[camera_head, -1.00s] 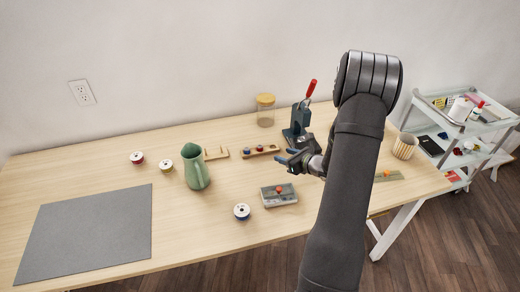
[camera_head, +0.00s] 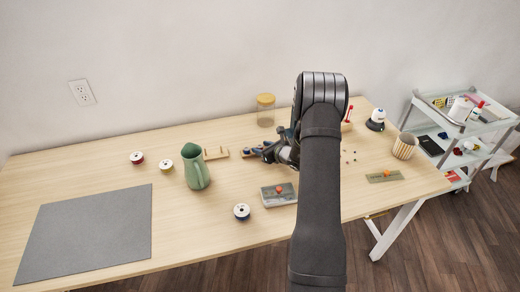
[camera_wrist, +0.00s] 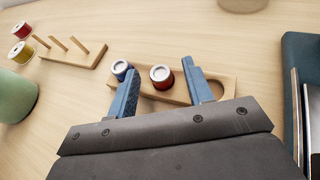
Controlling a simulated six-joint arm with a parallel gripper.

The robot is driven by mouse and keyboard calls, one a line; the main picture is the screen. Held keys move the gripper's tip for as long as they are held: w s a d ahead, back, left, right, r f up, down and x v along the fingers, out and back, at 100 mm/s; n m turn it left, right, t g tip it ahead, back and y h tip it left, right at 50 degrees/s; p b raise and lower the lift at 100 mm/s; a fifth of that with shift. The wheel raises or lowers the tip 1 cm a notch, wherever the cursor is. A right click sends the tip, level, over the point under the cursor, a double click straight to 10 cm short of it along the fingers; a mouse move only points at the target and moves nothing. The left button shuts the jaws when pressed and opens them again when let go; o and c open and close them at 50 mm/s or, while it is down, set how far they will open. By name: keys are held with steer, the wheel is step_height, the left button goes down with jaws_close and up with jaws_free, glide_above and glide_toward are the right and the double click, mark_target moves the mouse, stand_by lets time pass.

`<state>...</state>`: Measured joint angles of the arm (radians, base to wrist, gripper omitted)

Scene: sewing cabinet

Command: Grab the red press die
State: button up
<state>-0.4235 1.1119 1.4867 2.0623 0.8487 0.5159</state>
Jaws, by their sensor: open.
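The red press die (camera_wrist: 161,78), with a pale round top, stands in a wooden holder (camera_wrist: 235,82) in the wrist view. A blue die (camera_wrist: 121,68) stands left of it in the same holder, partly behind my left finger. An empty round hole shows to the right. My gripper (camera_wrist: 161,68) is open, with its blue fingers on either side of the red die; I cannot tell if they touch it. In the head view my gripper (camera_head: 266,152) is over the holder (camera_head: 247,155) and hides the red die. The blue die (camera_head: 246,151) shows there.
A wooden peg rack (camera_head: 215,153) and a green pitcher (camera_head: 196,170) stand to the left. Thread spools lie around them. A teal press edge (camera_wrist: 300,50) is close on the right. A grey box (camera_head: 278,195) lies in front. A lidded jar (camera_head: 265,110) stands behind.

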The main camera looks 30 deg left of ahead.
jaws_close()
stand_by(0.3)
